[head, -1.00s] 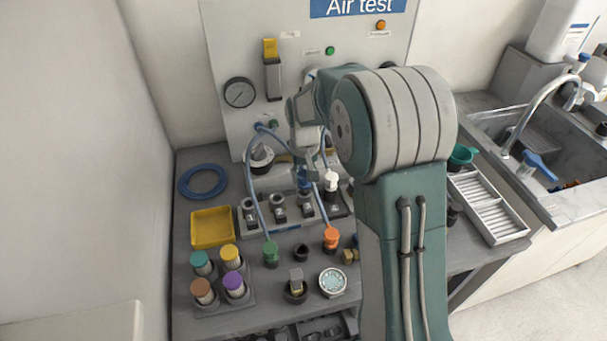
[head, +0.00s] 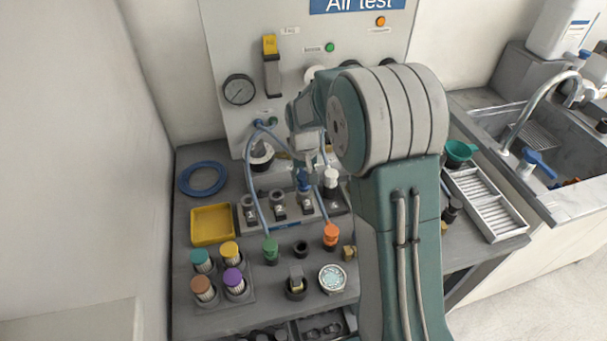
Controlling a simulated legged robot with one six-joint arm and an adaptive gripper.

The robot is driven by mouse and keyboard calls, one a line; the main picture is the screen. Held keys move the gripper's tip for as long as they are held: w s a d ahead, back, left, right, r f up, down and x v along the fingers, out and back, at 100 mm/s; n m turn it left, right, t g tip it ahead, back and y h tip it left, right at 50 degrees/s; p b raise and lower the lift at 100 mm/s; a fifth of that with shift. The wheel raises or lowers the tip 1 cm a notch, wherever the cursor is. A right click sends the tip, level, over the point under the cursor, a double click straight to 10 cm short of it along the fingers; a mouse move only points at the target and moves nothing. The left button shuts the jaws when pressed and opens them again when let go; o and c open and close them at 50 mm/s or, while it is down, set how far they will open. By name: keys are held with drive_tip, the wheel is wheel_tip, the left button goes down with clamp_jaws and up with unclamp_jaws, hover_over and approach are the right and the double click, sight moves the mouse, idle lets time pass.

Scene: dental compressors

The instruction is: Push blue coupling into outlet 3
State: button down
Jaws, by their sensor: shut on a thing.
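The blue coupling (head: 303,181) is upright in the middle of the bench's back part. My gripper (head: 306,166) is shut on it from above; the fingertips are small and partly hidden. The coupling is right above the third outlet from the left (head: 307,207) on the outlet block (head: 291,227). I cannot tell whether it is seated or only touching. Two outlets to the left, the first (head: 249,211) and the second (head: 278,204), stand empty.
Blue hoses hang from the panel to a green coupling (head: 270,250) and an orange coupling (head: 331,235) in front of the block. My arm hides the bench's right part.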

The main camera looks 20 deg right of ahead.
drive_tip(key=shift+f, duration=0.3)
drive_tip(key=shift+c, duration=0.8)
unclamp_jaws()
drive_tip(key=shift+f, duration=0.1)
wheel_tip(320, 180, up, 12)
drive_tip(key=shift+w, duration=0.1)
